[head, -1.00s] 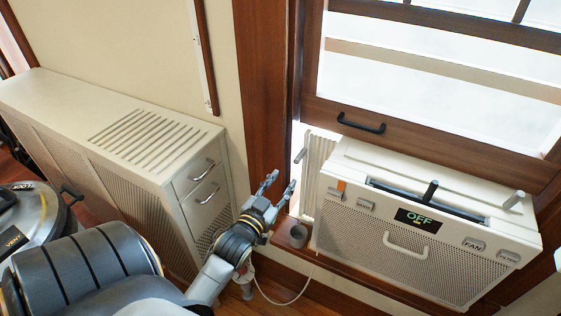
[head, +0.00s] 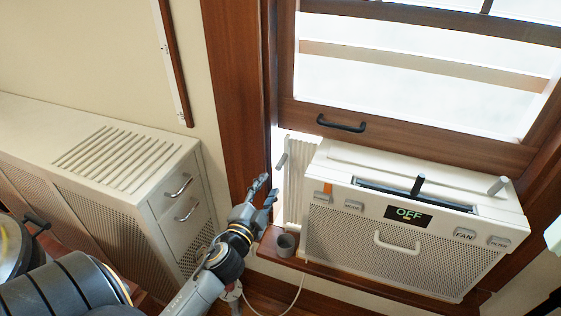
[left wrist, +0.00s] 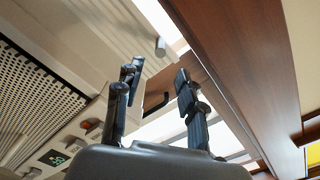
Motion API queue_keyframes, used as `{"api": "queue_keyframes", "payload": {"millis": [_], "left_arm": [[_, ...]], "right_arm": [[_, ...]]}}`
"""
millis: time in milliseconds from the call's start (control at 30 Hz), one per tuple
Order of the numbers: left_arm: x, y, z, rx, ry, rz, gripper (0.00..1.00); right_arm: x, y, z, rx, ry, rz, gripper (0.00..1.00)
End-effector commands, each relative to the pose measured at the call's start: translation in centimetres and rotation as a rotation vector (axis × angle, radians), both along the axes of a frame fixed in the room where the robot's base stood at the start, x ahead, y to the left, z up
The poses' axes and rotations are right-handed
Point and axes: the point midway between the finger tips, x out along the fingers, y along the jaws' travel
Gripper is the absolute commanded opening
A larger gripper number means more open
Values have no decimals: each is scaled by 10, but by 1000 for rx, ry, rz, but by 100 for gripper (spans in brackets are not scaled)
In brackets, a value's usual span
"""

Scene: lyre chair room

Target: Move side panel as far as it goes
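The side panel (head: 294,190) is a white pleated strip at the left side of the window air conditioner (head: 400,240). A short grey peg (head: 282,160) stands out near its upper left edge; a similar peg (left wrist: 160,47) shows beyond the fingers in the left wrist view. A narrow bright gap shows between the panel and the brown window frame. My left gripper (head: 267,189) is open and empty, just left of the panel and below the peg in the head view. Its spread fingers also show in the left wrist view (left wrist: 156,82). I see no contact with the peg. My right gripper is not in view.
A small grey cup (head: 286,245) stands on the brown sill below the panel. A white cabinet (head: 125,180) with drawers stands at the left. The brown window frame (head: 240,110) rises beside my left gripper. The window sash has a black handle (head: 341,123).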

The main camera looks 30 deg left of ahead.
Motion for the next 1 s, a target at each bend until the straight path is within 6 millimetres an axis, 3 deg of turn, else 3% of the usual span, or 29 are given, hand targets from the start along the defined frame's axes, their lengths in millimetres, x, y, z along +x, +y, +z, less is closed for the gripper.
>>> {"api": "queue_keyframes", "payload": {"millis": [300, 500, 700, 967, 1000], "left_arm": [[68, 17, 3, -2, -3, 2, 39], [98, 24, 2, -2, -1, 1, 39], [110, 27, 1, -2, 0, 0, 39], [111, 27, 0, -3, -1, 0, 39], [111, 27, 0, -3, -1, 0, 35]], "right_arm": [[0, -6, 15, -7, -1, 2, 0], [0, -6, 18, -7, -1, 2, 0], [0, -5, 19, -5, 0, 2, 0], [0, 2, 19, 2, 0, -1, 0], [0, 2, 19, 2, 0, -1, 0]]}}
